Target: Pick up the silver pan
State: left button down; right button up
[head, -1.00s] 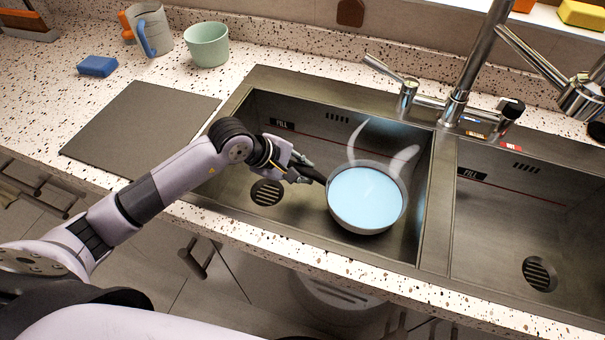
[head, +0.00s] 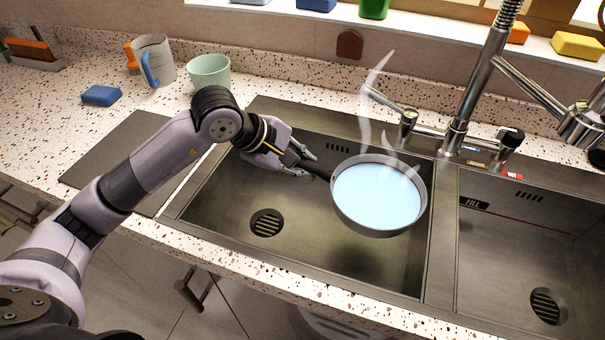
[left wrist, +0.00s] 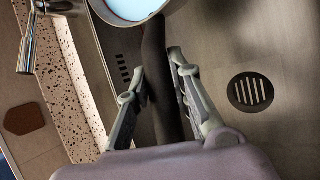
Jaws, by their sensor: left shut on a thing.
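The silver pan (head: 378,196) holds pale blue liquid, with white wisps of steam rising from it. It hangs level over the left sink basin (head: 225,210). My left gripper (head: 308,162) is shut on the pan's dark handle. In the left wrist view, the handle (left wrist: 157,75) lies between the fingers of my left gripper (left wrist: 160,85), and part of the pan (left wrist: 135,10) shows at the top edge. My right gripper is not in view.
The faucet (head: 460,120) stands behind the basins, with its spout over the right basin (head: 500,260). A mug (head: 155,62), a green cup (head: 209,73) and a blue sponge (head: 101,95) are on the counter at left. A dark board (head: 115,155) lies left of the sink.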

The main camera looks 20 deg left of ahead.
pick_arm(q)
jog(key=shift+r, duration=2.45)
jog(key=shift+d, duration=0.1)
